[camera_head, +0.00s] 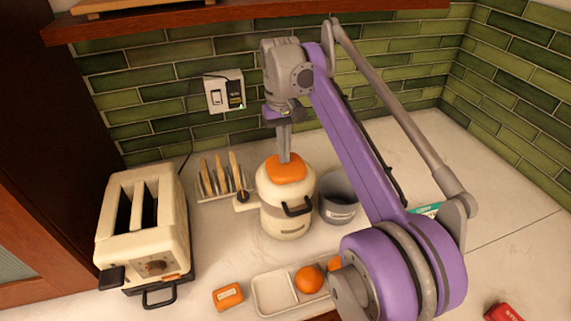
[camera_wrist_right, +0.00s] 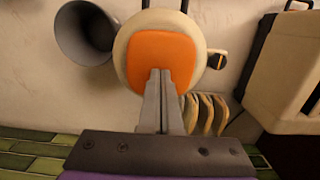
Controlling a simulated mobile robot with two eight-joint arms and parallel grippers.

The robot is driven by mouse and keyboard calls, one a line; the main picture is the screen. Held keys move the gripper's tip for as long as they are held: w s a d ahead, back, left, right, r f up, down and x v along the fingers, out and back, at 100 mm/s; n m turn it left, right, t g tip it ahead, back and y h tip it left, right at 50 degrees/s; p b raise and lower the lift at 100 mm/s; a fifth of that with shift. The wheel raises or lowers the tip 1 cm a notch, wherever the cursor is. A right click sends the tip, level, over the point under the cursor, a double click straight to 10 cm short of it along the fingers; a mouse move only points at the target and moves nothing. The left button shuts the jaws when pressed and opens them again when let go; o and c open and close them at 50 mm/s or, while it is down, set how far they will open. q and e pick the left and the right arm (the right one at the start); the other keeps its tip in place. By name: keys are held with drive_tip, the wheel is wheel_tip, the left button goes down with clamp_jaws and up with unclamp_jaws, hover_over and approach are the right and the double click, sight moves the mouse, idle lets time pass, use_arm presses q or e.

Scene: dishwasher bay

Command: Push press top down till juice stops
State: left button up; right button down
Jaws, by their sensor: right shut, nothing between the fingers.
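The juice press (camera_head: 287,213) is a cream, rounded body with a black handle and a spout on its left, standing on the counter. Its orange top (camera_head: 287,168) sits on the body. My right gripper (camera_head: 285,158) points straight down with its fingers together and empty, its tips at the orange top. In the right wrist view the fingertips (camera_wrist_right: 161,72) overlap the lower middle of the orange top (camera_wrist_right: 160,52). I cannot tell whether they press on it. No juice flow can be made out. My left gripper is not in view.
A grey cup (camera_head: 339,197) stands close to the right of the press. A toast rack (camera_head: 217,180) and a toaster (camera_head: 147,232) are at the left. In front lie a tray (camera_head: 270,293) with oranges (camera_head: 308,279) and an orange box (camera_head: 228,296). A wooden shelf (camera_head: 240,18) hangs above.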

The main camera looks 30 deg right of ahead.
drive_tip(key=shift+f, duration=0.85)
drive_tip(key=shift+r, duration=0.15)
drive_tip(key=shift+w+d+r+p, duration=0.15)
drive_tip(key=shift+w+r+p, duration=0.25)
drive_tip(key=shift+w, duration=0.2)
drive_tip(key=shift+w+d+r+p, duration=0.15)
drive_tip(key=shift+w+r+p, duration=0.25)
drive_tip(key=shift+w, duration=0.15)
drive_tip(key=shift+w+d+f, duration=0.1)
drive_tip(key=shift+w+f, duration=0.1)
drive_tip(key=shift+w, duration=0.15)
drive_tip(key=shift+w+f, duration=0.2)
drive_tip(key=shift+f, duration=0.05)
drive_tip(key=shift+s+r, duration=0.15)
drive_tip(key=shift+s, duration=0.1)
drive_tip(key=shift+s+r, duration=0.1)
drive_tip(key=shift+r, duration=0.25)
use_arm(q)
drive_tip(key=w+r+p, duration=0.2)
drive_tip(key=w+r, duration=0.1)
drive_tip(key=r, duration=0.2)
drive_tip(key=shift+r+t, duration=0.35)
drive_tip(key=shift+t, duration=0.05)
use_arm(e)
wheel_tip(320, 180, up, 10)
drive_tip(key=w, duration=0.2)
